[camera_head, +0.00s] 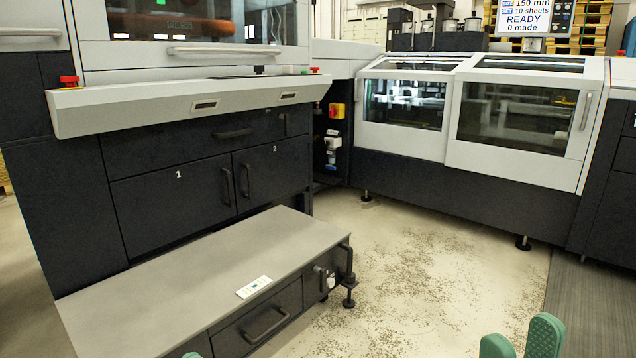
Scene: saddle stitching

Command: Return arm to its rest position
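My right gripper (521,346) shows at the bottom edge, right of the middle, as two green padded fingertips. They stand apart with a gap between them, and I see nothing held there. The rest of that gripper and its arm are below the frame. A small piece of green, likely a fingertip of my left gripper (192,355), shows at the bottom edge in front of the low grey-topped bench. The rest of it is hidden, so I cannot tell its opening.
The low bench (215,268) has a small white label (254,287) on top. A dark cabinet (170,195) with a light ledge stands behind it. A windowed machine (470,125) lines the back, under a READY display (522,17). Speckled floor (420,270) between them is open.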

